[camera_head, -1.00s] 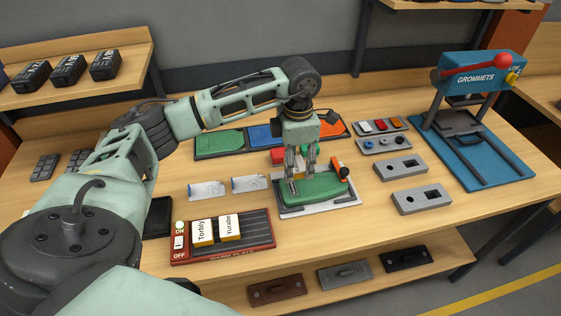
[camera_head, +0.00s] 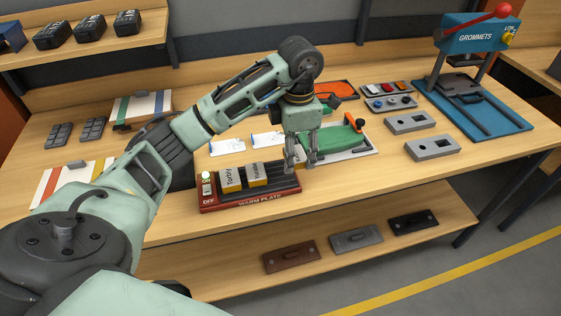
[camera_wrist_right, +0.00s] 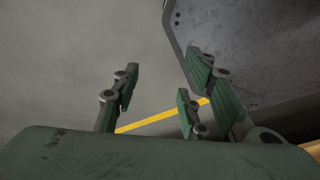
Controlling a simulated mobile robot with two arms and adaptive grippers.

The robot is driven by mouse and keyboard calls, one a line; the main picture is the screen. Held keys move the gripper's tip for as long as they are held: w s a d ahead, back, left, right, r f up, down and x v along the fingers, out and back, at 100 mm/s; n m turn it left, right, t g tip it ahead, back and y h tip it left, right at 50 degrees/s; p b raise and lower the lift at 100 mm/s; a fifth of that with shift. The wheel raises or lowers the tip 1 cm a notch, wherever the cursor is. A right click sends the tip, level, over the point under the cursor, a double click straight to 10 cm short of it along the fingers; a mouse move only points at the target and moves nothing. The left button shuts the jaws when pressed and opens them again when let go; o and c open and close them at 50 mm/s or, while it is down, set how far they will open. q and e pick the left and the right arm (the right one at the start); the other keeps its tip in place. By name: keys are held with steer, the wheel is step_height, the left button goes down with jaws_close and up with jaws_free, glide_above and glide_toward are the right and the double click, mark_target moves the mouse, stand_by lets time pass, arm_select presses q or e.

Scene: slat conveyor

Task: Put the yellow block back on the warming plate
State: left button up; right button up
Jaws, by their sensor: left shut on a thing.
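The warming plate (camera_head: 220,205) is a dark ribbed plate with a red frame marked WARM PLATE, near the front of the bench in the head view. My left gripper (camera_head: 299,166) points down at the plate's right end and is shut on a yellow block, mostly hidden by the fingers. I cannot tell whether that block touches the plate. My right gripper (camera_wrist_right: 165,105) has its fingers apart and empty in the right wrist view.
A green block-like fixture with an orange clamp (camera_head: 334,142) stands just right of the left gripper. White cards (camera_head: 227,147) lie behind the plate. Grey holed blocks (camera_head: 409,123) and a blue grommet press (camera_head: 478,108) are farther right. A lower shelf (camera_head: 410,220) runs below.

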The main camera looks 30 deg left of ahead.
mark_target(281, 174)
arm_select(q)
steer(key=a, duration=0.1)
steer(key=s+a+f, duration=0.1)
steer(key=a, duration=0.1)
steer(key=shift+f+p, duration=0.15)
steer(key=shift+p, duration=0.15)
steer(key=shift+a+f, duration=0.2)
steer(key=shift+f, duration=0.3)
step_height(281, 174, down, 2)
steer(key=shift+f+p, duration=0.2)
steer(key=shift+p, duration=0.55)
steer(key=shift+f, duration=0.7)
steer(key=o, duration=0.6)
steer(key=shift+f, duration=0.1)
steer(key=shift+c, duration=0.2)
steer(key=o, duration=0.5)
steer(key=shift+c, duration=0.2)
arm_select(e)
steer(key=shift+g, duration=0.3)
steer(key=s, duration=0.1)
steer(key=s+r, duration=0.2)
steer(key=s, duration=0.1)
steer(key=shift+d+r, duration=0.1)
steer(key=shift+d, duration=0.15)
steer(key=shift+w, duration=0.1)
